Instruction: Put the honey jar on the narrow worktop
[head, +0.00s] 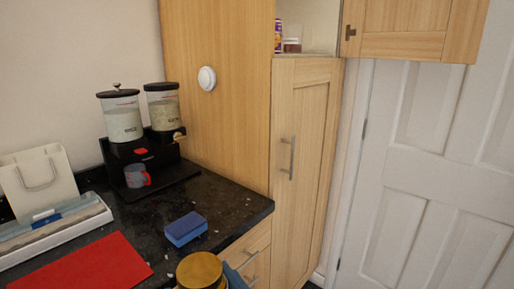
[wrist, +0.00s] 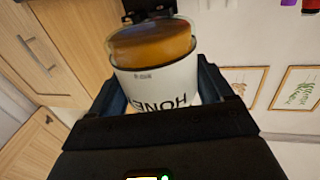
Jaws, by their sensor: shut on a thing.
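The honey jar (wrist: 155,80) has a white label reading HONEY and a golden-brown top. It fills the space between the fingers of my gripper (wrist: 165,95) in the wrist view, and the gripper is shut on it. In the head view the jar's golden top (head: 200,270) shows at the bottom edge, with a dark blue part of my gripper (head: 236,278) beside it. The jar's lower part is cut off there. The dark speckled worktop (head: 228,205) runs along the wall behind the jar. I cannot tell whether the jar is over its edge.
A blue sponge (head: 186,229) lies near the worktop's front edge. A red mat (head: 85,265) lies to the left, by a white box (head: 50,228). A black dispenser stand (head: 150,160) with two canisters and a mug stands behind. Some bare worktop surrounds the sponge.

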